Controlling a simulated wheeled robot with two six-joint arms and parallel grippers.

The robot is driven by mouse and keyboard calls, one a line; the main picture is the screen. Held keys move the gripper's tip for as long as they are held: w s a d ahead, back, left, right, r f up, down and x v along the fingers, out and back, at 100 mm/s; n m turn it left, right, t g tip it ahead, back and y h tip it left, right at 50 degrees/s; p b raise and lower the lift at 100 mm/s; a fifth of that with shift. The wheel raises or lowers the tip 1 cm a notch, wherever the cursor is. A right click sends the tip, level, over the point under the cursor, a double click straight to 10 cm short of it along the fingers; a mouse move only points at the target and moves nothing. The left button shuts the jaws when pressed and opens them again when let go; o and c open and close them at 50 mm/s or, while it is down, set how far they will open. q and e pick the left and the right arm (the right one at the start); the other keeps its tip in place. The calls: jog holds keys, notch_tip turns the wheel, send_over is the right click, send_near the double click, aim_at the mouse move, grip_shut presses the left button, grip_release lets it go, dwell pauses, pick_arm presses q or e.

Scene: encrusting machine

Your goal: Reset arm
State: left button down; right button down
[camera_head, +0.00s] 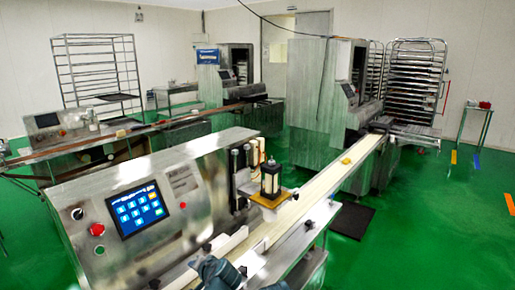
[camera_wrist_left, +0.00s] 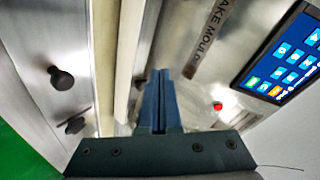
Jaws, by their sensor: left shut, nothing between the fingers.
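My left gripper (camera_wrist_left: 158,78) is shut, with its two blue-grey fingers together and nothing between them. In the head view it shows as a dark shape (camera_head: 218,272) at the bottom edge, low at the near end of the machine's conveyor (camera_head: 318,188). The encrusting machine (camera_head: 190,170) has a steel front with a lit blue touchscreen (camera_head: 138,210). The screen also shows at the top right of the left wrist view (camera_wrist_left: 290,55). My right gripper is not clearly in view.
A red button (camera_head: 97,230) sits left of the screen. A press head (camera_head: 270,180) stands over the belt, with a small yellow piece (camera_head: 346,160) farther along. Racks of trays (camera_head: 408,85) stand at the back right. Green floor (camera_head: 440,230) at right is mostly free.

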pick_arm(q)
jog(key=s+d+f+g+h, duration=0.2)
jog(key=s+d+f+g, duration=0.1)
jog(key=s, duration=0.4)
jog(key=s+d+f+g+h, duration=0.2)
jog(key=s+d+f+g, duration=0.1)
jog(key=s+d, duration=0.3)
jog(key=s+d+f+g+h, duration=0.2)
jog(key=s+d+f+g, duration=0.1)
jog(key=s, duration=0.5)
jog(key=shift+d+f+n, duration=0.3)
jog(key=shift+d+f, duration=0.2)
jog(key=shift+d, duration=0.7)
